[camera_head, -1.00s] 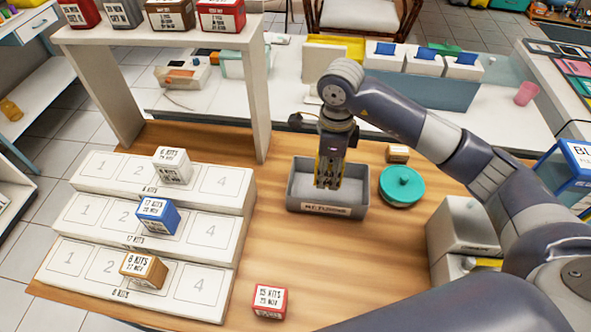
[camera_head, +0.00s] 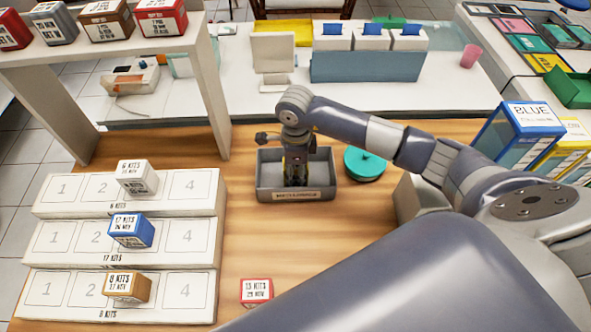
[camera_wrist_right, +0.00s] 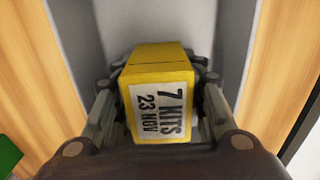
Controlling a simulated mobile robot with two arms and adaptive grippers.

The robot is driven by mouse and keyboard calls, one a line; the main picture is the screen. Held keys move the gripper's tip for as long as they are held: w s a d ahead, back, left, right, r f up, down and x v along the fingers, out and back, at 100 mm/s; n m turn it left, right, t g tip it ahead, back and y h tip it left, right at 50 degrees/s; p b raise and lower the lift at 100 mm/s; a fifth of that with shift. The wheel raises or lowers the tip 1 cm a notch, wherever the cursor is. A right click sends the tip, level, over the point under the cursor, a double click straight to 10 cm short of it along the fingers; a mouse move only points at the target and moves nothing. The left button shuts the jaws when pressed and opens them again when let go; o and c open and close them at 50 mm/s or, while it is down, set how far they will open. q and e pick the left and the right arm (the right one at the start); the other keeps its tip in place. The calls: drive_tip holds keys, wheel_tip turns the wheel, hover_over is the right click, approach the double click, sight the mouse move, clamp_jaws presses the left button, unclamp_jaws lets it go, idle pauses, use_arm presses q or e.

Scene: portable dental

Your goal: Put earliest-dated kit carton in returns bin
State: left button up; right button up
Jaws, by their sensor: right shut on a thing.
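My right gripper (camera_head: 296,178) points down inside the grey bin (camera_head: 264,192), whose front label is too small to read surely. In the right wrist view it is shut on a yellow carton (camera_wrist_right: 160,75) marked 7 KITS, 23 NOV, with the bin's grey walls around it. Whether the carton touches the bin floor cannot be told. A white carton (camera_head: 136,178), a blue carton (camera_head: 131,231) and a brown carton (camera_head: 127,288) stand on the stepped racks. A red carton (camera_head: 256,292), dated 29 NOV, stands on the wooden table. My left gripper is not in view.
A round teal container (camera_head: 365,165) stands just right of the bin. A white shelf (camera_head: 213,95) with several boxes on top rises at the back left. Blue and yellow boxes (camera_head: 518,135) stand at the right. The wood between rack and bin is clear.

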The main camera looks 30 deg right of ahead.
drive_tip(key=shift+f, duration=0.2)
drive_tip(key=o, duration=1)
drive_tip(key=shift+r, duration=0.1)
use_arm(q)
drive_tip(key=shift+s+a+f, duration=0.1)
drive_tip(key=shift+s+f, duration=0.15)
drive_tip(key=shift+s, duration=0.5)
use_arm(e)
drive_tip(key=shift+o, duration=0.4)
drive_tip(key=shift+r, duration=0.15)
drive_tip(key=shift+w+r, duration=0.1)
drive_tip(key=shift+r, duration=0.2)
use_arm(q)
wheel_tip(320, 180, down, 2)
drive_tip(key=b, duration=0.2)
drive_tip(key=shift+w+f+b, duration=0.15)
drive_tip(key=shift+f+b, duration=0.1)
drive_tip(key=shift+b, duration=0.15)
use_arm(e)
wheel_tip(320, 180, up, 11)
drive_tip(key=shift+r, duration=0.2)
drive_tip(key=shift+f, duration=0.1)
